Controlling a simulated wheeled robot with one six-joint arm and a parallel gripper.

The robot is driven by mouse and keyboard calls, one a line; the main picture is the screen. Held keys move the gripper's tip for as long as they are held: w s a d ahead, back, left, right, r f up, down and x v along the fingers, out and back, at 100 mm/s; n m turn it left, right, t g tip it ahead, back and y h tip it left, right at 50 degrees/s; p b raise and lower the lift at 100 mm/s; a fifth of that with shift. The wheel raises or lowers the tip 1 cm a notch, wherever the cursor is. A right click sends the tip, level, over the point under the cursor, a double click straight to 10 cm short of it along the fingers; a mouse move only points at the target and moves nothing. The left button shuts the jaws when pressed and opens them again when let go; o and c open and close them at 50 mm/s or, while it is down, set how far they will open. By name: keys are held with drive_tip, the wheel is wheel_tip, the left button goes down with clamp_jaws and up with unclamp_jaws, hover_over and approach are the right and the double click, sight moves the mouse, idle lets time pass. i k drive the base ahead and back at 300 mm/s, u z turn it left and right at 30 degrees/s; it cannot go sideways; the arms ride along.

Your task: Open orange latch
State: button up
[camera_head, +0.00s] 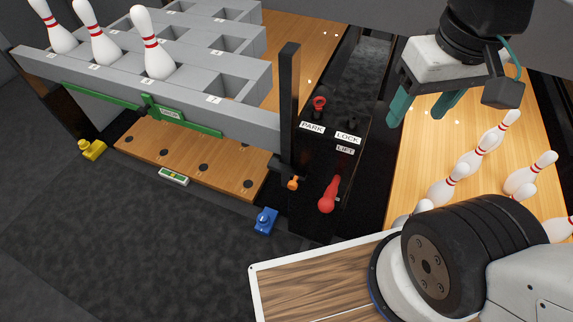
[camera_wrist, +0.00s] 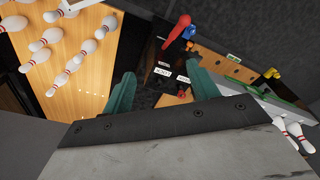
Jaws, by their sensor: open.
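The orange latch (camera_head: 292,183) is a small orange piece low on the black post (camera_head: 290,100), at the left edge of the black control panel (camera_head: 325,160). My gripper (camera_head: 422,112) has teal fingers that are apart with nothing between them. It hangs above the right lane, up and to the right of the latch, well away from it. In the wrist view the fingers (camera_wrist: 163,90) are spread, with the panel beyond them.
The panel bears a red lever (camera_head: 328,195), a red knob (camera_head: 319,103) and labels PARK, LOCK and LIFT. A grey pin rack (camera_head: 150,95) stands left. A blue clamp (camera_head: 265,220) sits below the latch. Several pins (camera_head: 480,155) stand on the right lane (camera_head: 420,150).

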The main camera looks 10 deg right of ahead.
sight(275, 164)
drive_tip(key=z, duration=0.95)
drive_tip(key=k, duration=0.65)
drive_tip(key=u, duration=0.95)
